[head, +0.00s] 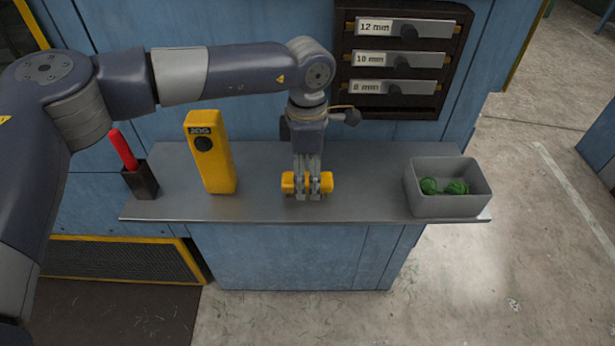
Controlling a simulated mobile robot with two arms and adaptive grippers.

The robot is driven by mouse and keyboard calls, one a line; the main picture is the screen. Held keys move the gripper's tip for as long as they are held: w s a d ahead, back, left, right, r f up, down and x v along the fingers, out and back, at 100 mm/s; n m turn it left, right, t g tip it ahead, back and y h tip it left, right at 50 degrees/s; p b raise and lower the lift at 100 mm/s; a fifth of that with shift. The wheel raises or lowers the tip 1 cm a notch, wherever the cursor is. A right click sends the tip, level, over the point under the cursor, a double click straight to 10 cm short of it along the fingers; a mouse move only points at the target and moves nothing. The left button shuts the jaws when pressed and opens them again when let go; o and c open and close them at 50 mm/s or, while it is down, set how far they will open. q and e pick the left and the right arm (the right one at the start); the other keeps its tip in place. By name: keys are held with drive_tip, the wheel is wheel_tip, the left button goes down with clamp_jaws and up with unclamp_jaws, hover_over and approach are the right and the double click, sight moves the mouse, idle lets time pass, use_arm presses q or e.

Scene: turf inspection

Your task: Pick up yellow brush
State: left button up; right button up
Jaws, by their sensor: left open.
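The yellow brush (326,184) lies on the grey shelf (262,207), near its middle. Only its yellow ends show on either side of my gripper; its middle is hidden behind the fingers. My left gripper (307,190) points straight down over the brush, with its fingers at the brush's middle. The fingers are open, and I cannot tell whether they touch it. My right gripper is not in view.
A yellow box marked JOG (212,160) stands left of the gripper. A red-handled tool (123,149) stands in a dark holder (143,182). A grey bin (447,206) with green clumps (456,187) is at right. A labelled gauge rack (400,100) hangs behind.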

use_arm(q)
drive_tip(key=shift+f, duration=0.95)
drive_tip(key=c, duration=1.2)
drive_tip(key=shift+r, duration=0.1)
drive_tip(key=shift+r+b, duration=0.35)
drive_tip(key=shift+r, duration=0.05)
wheel_tip(320, 180, up, 2)
drive_tip(key=shift+w+r+b, duration=0.1)
drive_tip(key=shift+r+b, duration=0.1)
drive_tip(key=shift+b, duration=0.65)
drive_tip(key=shift+s+a+r+b, duration=0.3)
drive_tip(key=shift+s+a+b, duration=0.75)
drive_tip(key=shift+s, duration=1.4)
drive_tip(key=shift+s+a+r+b, duration=0.25)
drive_tip(key=shift+s+a+b, duration=0.45)
drive_tip(key=shift+s+a, duration=1.15)
drive_tip(key=shift+s+a+r+b, duration=0.3)
drive_tip(key=shift+s+a+b, duration=0.45)
drive_tip(key=shift+s, duration=2.25)
drive_tip(key=shift+d, duration=0.15)
